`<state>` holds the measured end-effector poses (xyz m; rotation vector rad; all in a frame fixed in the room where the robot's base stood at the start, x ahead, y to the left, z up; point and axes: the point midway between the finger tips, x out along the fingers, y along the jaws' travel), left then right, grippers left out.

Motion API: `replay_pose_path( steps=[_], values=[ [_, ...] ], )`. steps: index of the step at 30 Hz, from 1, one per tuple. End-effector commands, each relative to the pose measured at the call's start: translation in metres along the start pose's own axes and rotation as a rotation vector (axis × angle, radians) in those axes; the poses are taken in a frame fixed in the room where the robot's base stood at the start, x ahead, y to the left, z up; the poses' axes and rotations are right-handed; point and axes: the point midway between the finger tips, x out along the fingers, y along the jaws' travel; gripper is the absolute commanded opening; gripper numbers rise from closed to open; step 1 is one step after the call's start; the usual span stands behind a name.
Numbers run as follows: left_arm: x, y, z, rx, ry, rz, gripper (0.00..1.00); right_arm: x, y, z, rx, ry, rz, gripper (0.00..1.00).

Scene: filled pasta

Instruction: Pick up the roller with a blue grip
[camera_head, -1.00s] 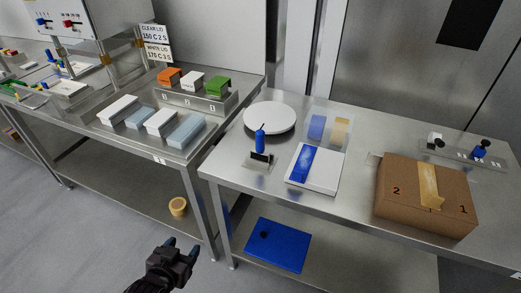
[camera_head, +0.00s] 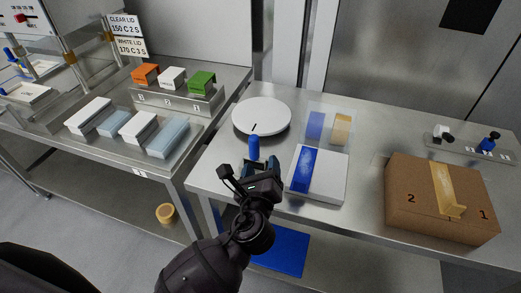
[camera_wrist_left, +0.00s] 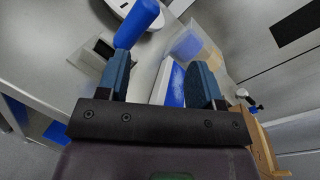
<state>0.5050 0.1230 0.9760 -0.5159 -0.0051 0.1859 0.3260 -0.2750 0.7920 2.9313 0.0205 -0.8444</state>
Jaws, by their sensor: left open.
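The roller's blue grip (camera_head: 253,146) stands upright near the front left of the right-hand steel table, before the white round disc; my gripper hides its lower part. In the left wrist view the blue grip (camera_wrist_left: 137,22) shows beyond the left-hand finger, with a dark slotted piece (camera_wrist_left: 103,48) beside it. My left gripper (camera_head: 259,169) is open and empty, just in front of the grip in the head view. Its two blue fingers also show apart in the left wrist view (camera_wrist_left: 160,76). I cannot tell whether a finger touches the grip. My right gripper is not in view.
A white round disc (camera_head: 262,117) lies behind the roller. A white-and-blue box (camera_head: 335,176) and a clear bin (camera_head: 329,122) stand to the right. A cardboard box (camera_head: 440,205) is farther right, before a rack (camera_head: 470,150) with blue and white-topped items.

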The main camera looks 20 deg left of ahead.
Motion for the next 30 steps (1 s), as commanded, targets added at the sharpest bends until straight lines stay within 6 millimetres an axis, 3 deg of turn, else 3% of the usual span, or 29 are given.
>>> replay_pose_path(
  steps=[3, 9, 14, 22, 30],
  values=[
    [-0.001, 0.006, 0.009, 0.245, -0.055, 0.043, 0.6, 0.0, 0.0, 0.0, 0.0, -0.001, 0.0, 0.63],
    [-0.002, 0.011, 0.013, 0.469, -0.07, 0.086, 0.6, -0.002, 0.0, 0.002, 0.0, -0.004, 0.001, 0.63],
    [0.005, 0.011, 0.014, 0.516, -0.069, 0.088, 0.6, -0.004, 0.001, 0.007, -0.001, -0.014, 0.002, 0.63],
    [0.042, 0.014, 0.017, 0.515, -0.068, 0.088, 0.6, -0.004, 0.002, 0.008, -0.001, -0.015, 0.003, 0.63],
    [0.059, 0.016, 0.019, 0.512, -0.067, 0.087, 0.6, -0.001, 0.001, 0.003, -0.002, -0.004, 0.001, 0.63]
  ],
)
